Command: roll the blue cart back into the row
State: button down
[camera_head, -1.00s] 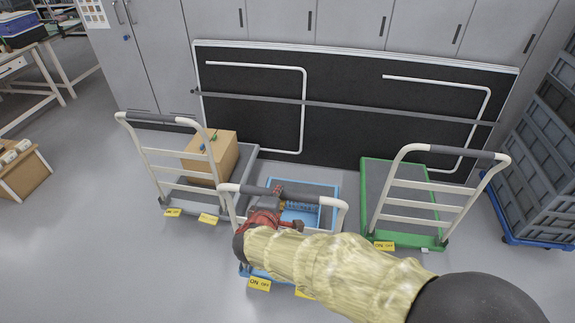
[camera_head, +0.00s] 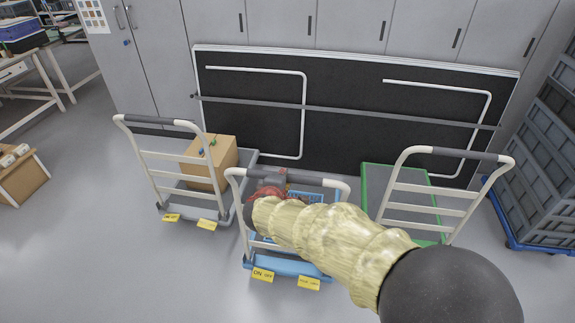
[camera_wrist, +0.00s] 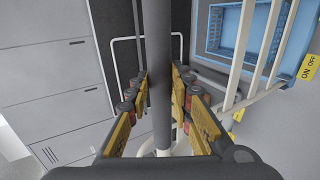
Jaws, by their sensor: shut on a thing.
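The blue cart (camera_head: 285,265) stands between a grey cart and a green cart, with its handle end nearer to me than theirs. It has a white handle frame with a dark grip bar and carries a blue crate (camera_head: 306,196), which also shows in the wrist view (camera_wrist: 222,40). My gripper (camera_head: 272,190) is at the left-middle of the handle bar, partly hidden by my arm. In the wrist view my gripper's fingers (camera_wrist: 158,92) are shut around the dark grip bar (camera_wrist: 157,60).
The grey cart (camera_head: 185,198) with a cardboard box (camera_head: 209,163) stands close on the left. The green cart (camera_head: 370,190) stands on the right. A black folded panel (camera_head: 345,130) leans on cabinets behind. Stacked grey crates (camera_head: 540,190) stand far right. Floor at front left is clear.

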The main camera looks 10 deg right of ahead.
jog(key=w+d, duration=0.2)
jog(key=w, duration=0.3)
jog(key=shift+w, duration=0.4)
jog(key=c, duration=1.3)
grip_release()
jog(key=shift+o, duration=0.2)
jog(key=v, duration=1)
jog(key=shift+p, duration=0.3)
